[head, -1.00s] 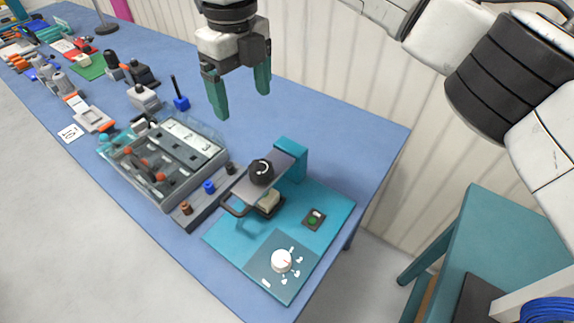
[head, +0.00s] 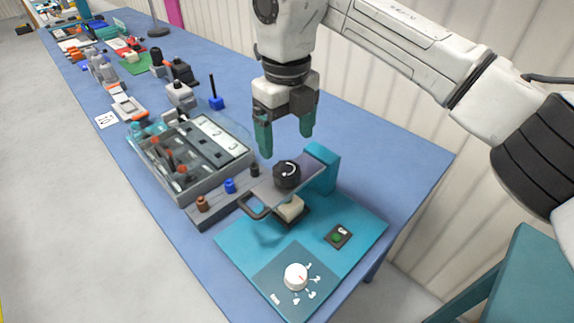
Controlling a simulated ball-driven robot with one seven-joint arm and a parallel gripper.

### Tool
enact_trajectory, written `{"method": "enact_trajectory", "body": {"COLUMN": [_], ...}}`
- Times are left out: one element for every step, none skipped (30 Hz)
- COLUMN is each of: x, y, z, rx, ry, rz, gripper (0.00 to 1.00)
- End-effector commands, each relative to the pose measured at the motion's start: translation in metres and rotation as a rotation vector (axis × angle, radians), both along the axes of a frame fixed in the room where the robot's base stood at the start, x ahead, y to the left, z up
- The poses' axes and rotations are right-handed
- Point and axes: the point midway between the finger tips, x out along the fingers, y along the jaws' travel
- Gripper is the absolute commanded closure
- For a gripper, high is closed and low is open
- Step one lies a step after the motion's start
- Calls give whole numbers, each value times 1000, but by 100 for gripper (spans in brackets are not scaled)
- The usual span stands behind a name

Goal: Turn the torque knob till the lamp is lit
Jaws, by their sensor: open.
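A black round knob (head: 287,173) with a white curved arrow sits on the grey arm of a teal press (head: 321,173). A white dial (head: 295,276) with a red mark and number marks around it is on the teal base plate (head: 360,222). I cannot tell from labels which of the two is the torque knob. A small dark panel (head: 346,231) on the plate carries a green round part (head: 337,238), which looks dark green. My gripper (head: 286,146) is open and empty, fingers pointing down, above the black knob and apart from the dial.
A grey tray with a clear lid (head: 218,181) and numbered slots stands left of the press. A grey block holding brown, blue and black pegs (head: 230,186) lies between them. The blue table (head: 400,165) is bare at right.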

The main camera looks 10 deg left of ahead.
Motion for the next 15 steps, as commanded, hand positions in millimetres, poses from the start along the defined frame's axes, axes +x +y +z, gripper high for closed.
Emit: {"method": "enact_trajectory", "body": {"x": [-1, -1, -1, -1, -1, -1, -1, -1, -1, -1, 0, 0, 0, 0, 0], "y": [0, 0, 0, 0, 0, 0, 0, 0, 0, 0, 0, -1, 0, 0, 0], "z": [-10, -15, -23, -29, -34, -41, -46, -50, -56, -60, -64, -68, -71, -73, -75], "rx": [0, 0, 1, 0, -1, 0, 1, 0, 0, 0, 0, 0, 0, 1, 1], "ry": [4, 3, 4, 4, 4, 4, 4, 3, 3, 3, 3, 1, 1, 1, 1], "rz": [0, 0, 1, 0, 0, 0, 0, 0, 0, 0, 0, 0, 0, 0, 0], "gripper": [16, 16, 16, 16, 16, 16, 16, 16, 16, 16, 16, 16, 16, 16, 16]}}
